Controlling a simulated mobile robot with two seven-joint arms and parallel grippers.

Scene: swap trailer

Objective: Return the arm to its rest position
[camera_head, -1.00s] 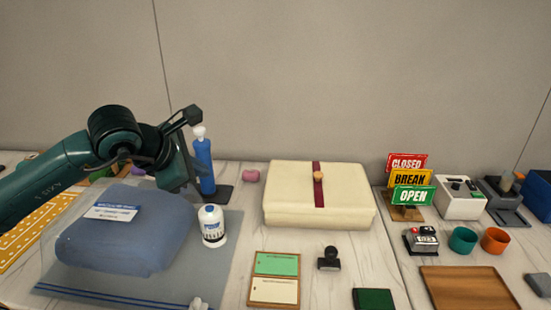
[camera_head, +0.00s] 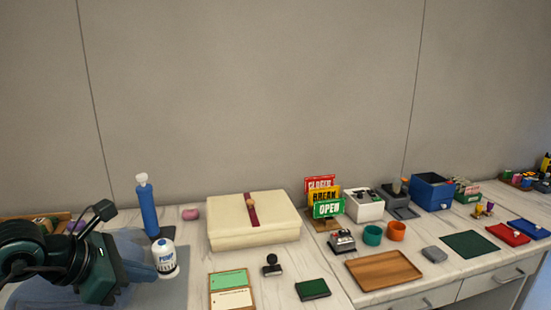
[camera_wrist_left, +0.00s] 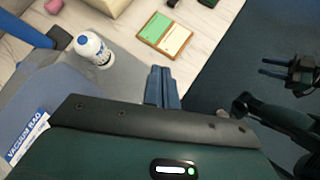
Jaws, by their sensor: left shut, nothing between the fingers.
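My left arm, dark green and black, is at the lower left of the head view, with its hand (camera_head: 98,272) in front of the blue vacuum bag (camera_head: 40,292). My left gripper (camera_wrist_left: 161,88) shows in the left wrist view with its two blue-grey fingers together and nothing between them.
Near the left hand stand a white bottle (camera_head: 166,260) and a blue pump (camera_head: 148,210). A cream box (camera_head: 250,232), a green-and-cream card board (camera_head: 230,291), a stamp (camera_head: 272,266) and a wooden tray (camera_head: 384,270) lie farther right. The wall behind is bare.

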